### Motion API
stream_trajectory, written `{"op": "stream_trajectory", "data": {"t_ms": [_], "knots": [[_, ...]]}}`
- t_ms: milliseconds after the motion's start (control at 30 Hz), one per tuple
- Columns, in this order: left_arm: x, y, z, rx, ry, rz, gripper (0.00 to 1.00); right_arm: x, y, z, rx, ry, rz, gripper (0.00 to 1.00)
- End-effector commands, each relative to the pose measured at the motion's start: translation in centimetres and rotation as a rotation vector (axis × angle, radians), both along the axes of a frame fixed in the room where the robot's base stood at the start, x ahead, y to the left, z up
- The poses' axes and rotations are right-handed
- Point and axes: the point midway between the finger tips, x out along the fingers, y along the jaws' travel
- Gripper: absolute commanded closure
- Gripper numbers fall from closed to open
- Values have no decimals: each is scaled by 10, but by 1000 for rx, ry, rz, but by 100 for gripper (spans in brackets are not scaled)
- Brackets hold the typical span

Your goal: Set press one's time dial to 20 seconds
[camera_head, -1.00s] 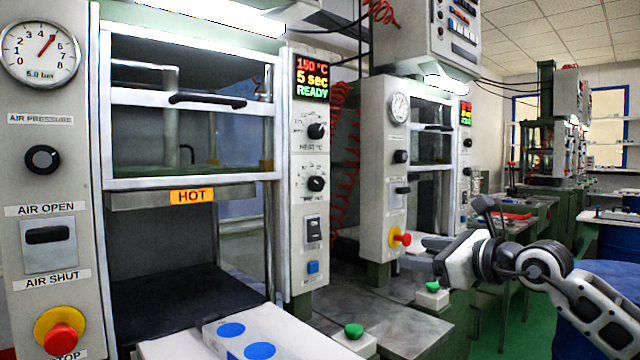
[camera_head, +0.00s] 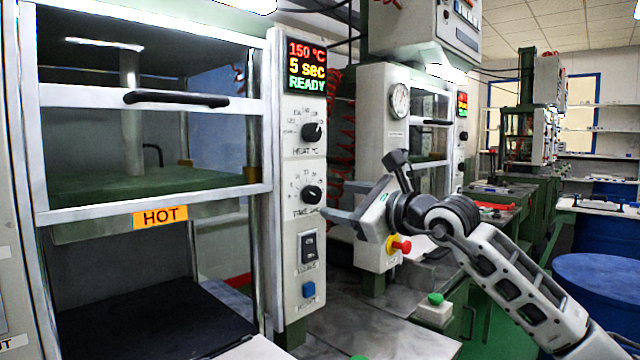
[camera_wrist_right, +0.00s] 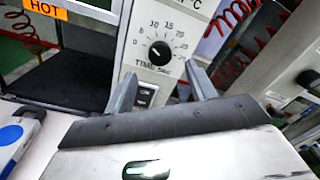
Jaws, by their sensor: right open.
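Press one's time dial (camera_head: 311,195) is a black knob on the white panel, below the heat dial (camera_head: 312,131). The display (camera_head: 306,66) above reads 150 °C, 5 sec, READY. My right gripper (camera_head: 345,204) is open and empty, just right of the panel at about the dial's height. In the right wrist view the time dial (camera_wrist_right: 160,53) shows between and beyond the two open fingers (camera_wrist_right: 161,75), apart from them. Numbers 10, 15 and 20 are legible around it; its exact pointer direction is hard to tell. My left gripper is out of view.
A rocker switch (camera_head: 308,246) and a blue button (camera_head: 308,290) sit below the dial. The press window has a black handle (camera_head: 176,98) and an orange HOT label (camera_head: 160,217). A second press with a red stop button (camera_head: 402,246) stands behind my right gripper.

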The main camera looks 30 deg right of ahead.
Motion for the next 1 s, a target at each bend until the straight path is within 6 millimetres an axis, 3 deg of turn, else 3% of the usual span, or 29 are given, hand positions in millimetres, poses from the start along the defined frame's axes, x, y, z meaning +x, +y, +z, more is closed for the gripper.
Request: {"op": "stream_trajectory", "data": {"t_ms": [100,300,733,767,900,1000], "knots": [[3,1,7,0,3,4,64,24,8,3,5,0,2,44],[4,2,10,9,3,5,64,51,16,2,2,0,1,44],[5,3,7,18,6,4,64,61,19,-1,0,0,0,44],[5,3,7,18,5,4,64,61,19,-1,0,0,0,50],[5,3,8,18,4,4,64,61,19,-1,0,0,0,89],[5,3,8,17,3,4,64,61,19,-1,0,0,0,89]]}}
